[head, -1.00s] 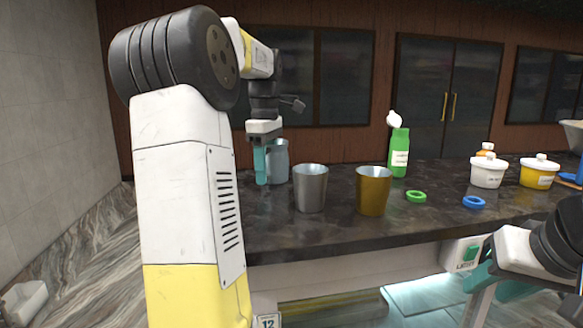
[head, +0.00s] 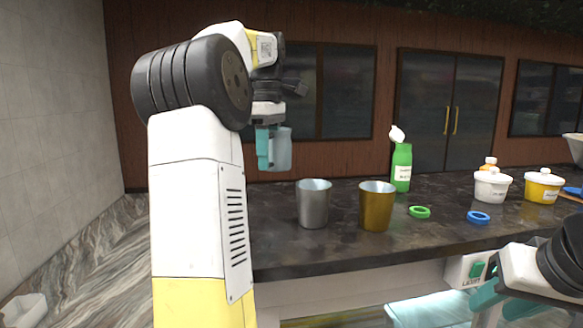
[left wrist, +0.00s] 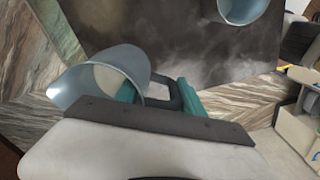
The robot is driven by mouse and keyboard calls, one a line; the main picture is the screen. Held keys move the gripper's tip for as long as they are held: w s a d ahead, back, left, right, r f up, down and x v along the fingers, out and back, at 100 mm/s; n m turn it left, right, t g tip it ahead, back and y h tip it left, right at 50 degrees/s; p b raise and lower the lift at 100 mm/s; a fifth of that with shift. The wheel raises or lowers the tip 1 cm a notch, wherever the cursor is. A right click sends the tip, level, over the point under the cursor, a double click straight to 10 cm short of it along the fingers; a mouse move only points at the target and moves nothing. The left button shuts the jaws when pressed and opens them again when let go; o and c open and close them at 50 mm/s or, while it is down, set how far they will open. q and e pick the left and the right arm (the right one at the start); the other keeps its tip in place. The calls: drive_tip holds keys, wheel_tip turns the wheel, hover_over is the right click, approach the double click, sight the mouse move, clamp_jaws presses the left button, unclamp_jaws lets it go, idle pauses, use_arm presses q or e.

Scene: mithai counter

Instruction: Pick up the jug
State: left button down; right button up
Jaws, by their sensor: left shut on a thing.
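The pale blue-grey jug (head: 283,150) is in the air above the counter's far left part. My left gripper (head: 266,158) is shut on it, with the teal fingers at its left side in the head view. In the left wrist view the jug (left wrist: 108,68) shows its open rim at the left, and its handle is between the fingers of my left gripper (left wrist: 160,92). My right gripper (head: 500,302) is low at the right, in front of the counter and away from the jug; its fingertips are partly cut off.
A silver tumbler (head: 313,205) and a brass tumbler (head: 376,208) stand on the dark counter (head: 330,250). Behind are a green bottle (head: 402,168), a green ring (head: 419,212), a blue ring (head: 478,217), a white tub (head: 491,188) and a yellow tub (head: 541,188).

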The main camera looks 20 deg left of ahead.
use_arm(q)
drive_tip(key=shift+r, duration=1.3)
drive_tip(key=shift+r, duration=0.1)
idle(2.0)
